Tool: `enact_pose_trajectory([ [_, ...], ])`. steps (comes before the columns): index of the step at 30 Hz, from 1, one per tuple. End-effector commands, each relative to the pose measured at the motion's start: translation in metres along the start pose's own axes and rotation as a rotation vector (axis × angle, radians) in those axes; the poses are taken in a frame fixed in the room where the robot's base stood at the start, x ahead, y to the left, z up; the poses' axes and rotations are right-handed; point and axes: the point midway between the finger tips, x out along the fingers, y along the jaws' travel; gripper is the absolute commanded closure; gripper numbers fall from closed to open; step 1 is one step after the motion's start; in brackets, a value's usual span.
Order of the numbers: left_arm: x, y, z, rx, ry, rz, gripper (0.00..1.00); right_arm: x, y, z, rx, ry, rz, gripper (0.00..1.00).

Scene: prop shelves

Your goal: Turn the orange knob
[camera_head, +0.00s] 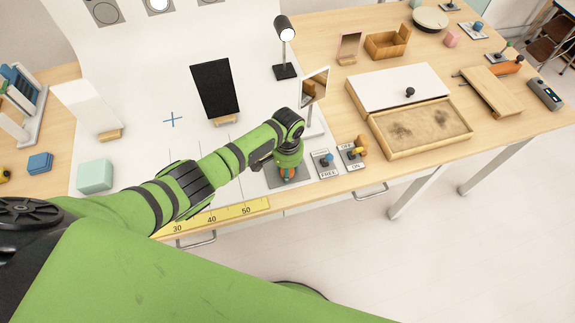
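The orange knob (288,175) is on a grey plate (275,180) near the front edge of the table. Only a small part of it shows, because my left gripper is over it. My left gripper (288,168) points down at the knob at the end of the green arm coming in from the left. Its fingers are too small and covered to tell whether they are open, shut or touching the knob. My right gripper is not in view.
Right of the knob stand a plate with a blue knob (326,160) marked FREE and an ON/OFF plate with a yellow-orange lever (358,147). A small mirror (313,86) stands close behind. A yellow ruler (235,213) lies along the front edge.

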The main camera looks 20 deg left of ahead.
Motion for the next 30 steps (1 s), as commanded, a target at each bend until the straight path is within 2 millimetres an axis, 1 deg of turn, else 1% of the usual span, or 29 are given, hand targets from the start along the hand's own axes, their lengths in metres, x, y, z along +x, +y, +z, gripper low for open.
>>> enact_pose_trajectory([
  [3,0.0007,0.0013,0.002,-0.049,-0.005,0.002,0.93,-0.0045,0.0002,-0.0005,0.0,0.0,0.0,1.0],
  [9,0.0014,0.0009,0.0021,-0.096,-0.005,0.002,0.93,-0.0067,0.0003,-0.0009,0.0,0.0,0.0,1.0],
  [23,0.0019,0.0007,0.0019,-0.108,-0.005,0.001,0.93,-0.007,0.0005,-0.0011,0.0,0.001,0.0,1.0],
  [24,0.0019,0.0007,0.002,-0.108,-0.005,0.001,0.57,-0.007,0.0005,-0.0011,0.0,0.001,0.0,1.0],
  [25,0.0019,0.0007,0.0019,-0.108,-0.005,0.001,0.45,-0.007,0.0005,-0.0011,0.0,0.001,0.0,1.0],
  [26,0.0018,0.0007,0.0018,-0.108,-0.005,0.001,0.37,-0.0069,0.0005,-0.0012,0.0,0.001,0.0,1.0],
  [30,0.0012,0.0005,0.0011,-0.107,-0.003,0.001,0.37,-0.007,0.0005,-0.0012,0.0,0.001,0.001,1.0],
])
